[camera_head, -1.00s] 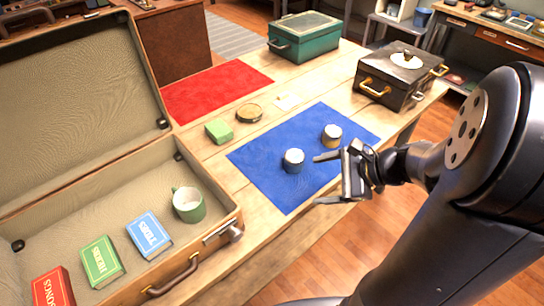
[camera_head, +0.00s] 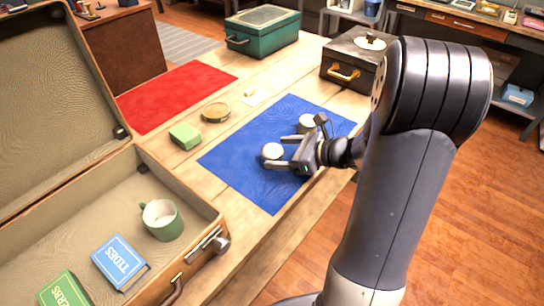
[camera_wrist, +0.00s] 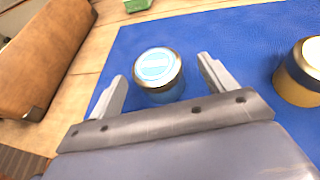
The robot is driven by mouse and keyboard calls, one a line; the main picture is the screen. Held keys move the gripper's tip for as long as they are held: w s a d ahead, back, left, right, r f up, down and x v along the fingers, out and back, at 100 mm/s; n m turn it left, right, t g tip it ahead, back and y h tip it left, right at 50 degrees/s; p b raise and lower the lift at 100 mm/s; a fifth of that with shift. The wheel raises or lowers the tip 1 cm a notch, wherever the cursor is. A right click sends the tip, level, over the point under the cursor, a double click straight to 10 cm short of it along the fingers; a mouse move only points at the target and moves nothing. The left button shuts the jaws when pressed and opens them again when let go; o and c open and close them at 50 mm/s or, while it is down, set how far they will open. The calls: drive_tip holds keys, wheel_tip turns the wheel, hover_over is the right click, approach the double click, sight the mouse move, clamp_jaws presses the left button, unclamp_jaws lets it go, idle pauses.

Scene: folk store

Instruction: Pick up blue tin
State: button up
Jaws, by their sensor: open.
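The blue tin (camera_wrist: 158,76) stands on the blue mat (camera_wrist: 215,35), with a pale blue label on its lid. In the head view the tin (camera_head: 272,151) shows mostly its white lid, partly behind my gripper (camera_head: 284,152). In the wrist view my gripper (camera_wrist: 162,82) is open, with one finger on each side of the tin and nothing held. I cannot tell whether the fingers touch it. A yellowish tin (camera_wrist: 302,72) stands to the right on the same mat, apart from the gripper; it also shows in the head view (camera_head: 307,123).
An open suitcase (camera_head: 205,215) with a green mug (camera_head: 162,221) and books lies at the left. A green block (camera_head: 185,136) and a round brass item (camera_head: 215,112) lie left of the mat. A red mat (camera_head: 175,92) and dark box (camera_head: 350,62) are farther back.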

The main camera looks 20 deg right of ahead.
sight(267, 151)
drive_tip(key=shift+x, duration=2.4)
drive_tip(key=shift+s+a+r, duration=0.1)
drive_tip(key=shift+a+r, duration=0.05)
drive_tip(key=shift+r, duration=0.1)
drive_tip(key=shift+c, duration=0.2)
drive_tip(key=c, duration=1.1)
